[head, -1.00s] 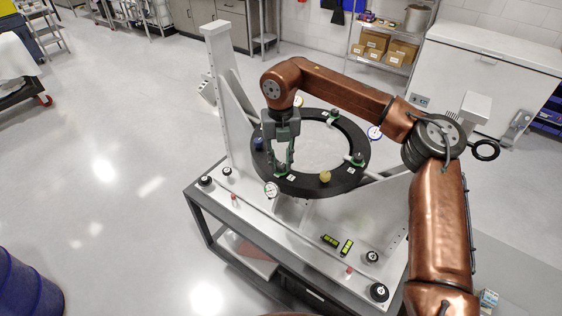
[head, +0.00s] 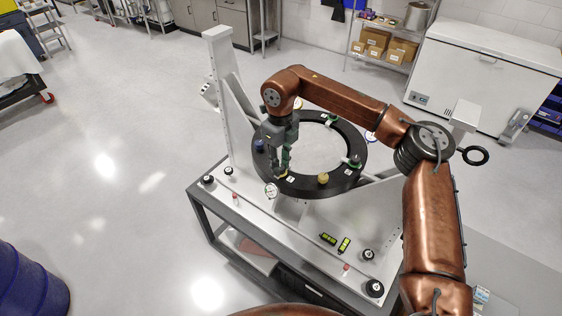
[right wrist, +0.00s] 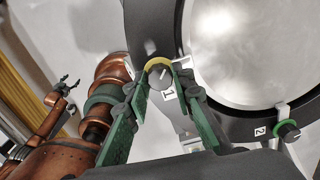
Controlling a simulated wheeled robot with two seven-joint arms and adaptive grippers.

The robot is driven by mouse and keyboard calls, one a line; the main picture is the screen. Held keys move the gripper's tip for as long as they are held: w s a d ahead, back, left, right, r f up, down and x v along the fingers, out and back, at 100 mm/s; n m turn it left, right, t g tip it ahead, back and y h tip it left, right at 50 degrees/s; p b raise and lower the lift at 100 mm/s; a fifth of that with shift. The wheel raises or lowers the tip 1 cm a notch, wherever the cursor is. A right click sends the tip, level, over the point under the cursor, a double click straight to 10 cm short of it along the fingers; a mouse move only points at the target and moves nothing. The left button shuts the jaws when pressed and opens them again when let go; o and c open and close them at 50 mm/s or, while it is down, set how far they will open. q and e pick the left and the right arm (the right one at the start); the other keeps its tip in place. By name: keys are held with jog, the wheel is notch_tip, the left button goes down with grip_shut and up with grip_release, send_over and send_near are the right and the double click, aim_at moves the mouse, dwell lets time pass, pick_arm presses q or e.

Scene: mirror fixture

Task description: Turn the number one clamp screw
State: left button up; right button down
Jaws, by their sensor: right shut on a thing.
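The black mirror ring (head: 346,140) stands in the grey fixture, with several clamp screws around it. The number one clamp screw (right wrist: 158,66) is a dark knob with a yellow rim beside the white "1" label (right wrist: 167,94). My right gripper (head: 282,168) points down at the ring's near left part. In the right wrist view its green fingers (right wrist: 160,82) are shut on this screw, one on each side. The fingers partly hide the screw in the head view.
A green-rimmed clamp screw (right wrist: 288,130) sits by the "2" label. A yellow ball-like knob (head: 323,179) and a dial gauge (head: 271,190) are close to my right gripper. The fixture's tall post (head: 222,95) rises behind left.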

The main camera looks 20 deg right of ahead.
jog(key=n, duration=0.3)
jog(key=n+p, duration=0.1)
jog(key=n, duration=0.2)
jog(key=shift+r+n, duration=0.2)
jog(key=shift+n, duration=0.1)
jog(key=n+p, duration=0.1)
jog(key=n, duration=0.9)
jog(key=shift+w+n+p, duration=0.1)
jog(key=shift+n+p, duration=0.2)
jog(key=shift+p, duration=0.05)
jog(key=shift+n, duration=1.7)
jog(key=c, duration=2)
grip_release()
jog(key=o, duration=0.3)
jog(key=shift+f, duration=0.1)
jog(key=shift+o, duration=0.2)
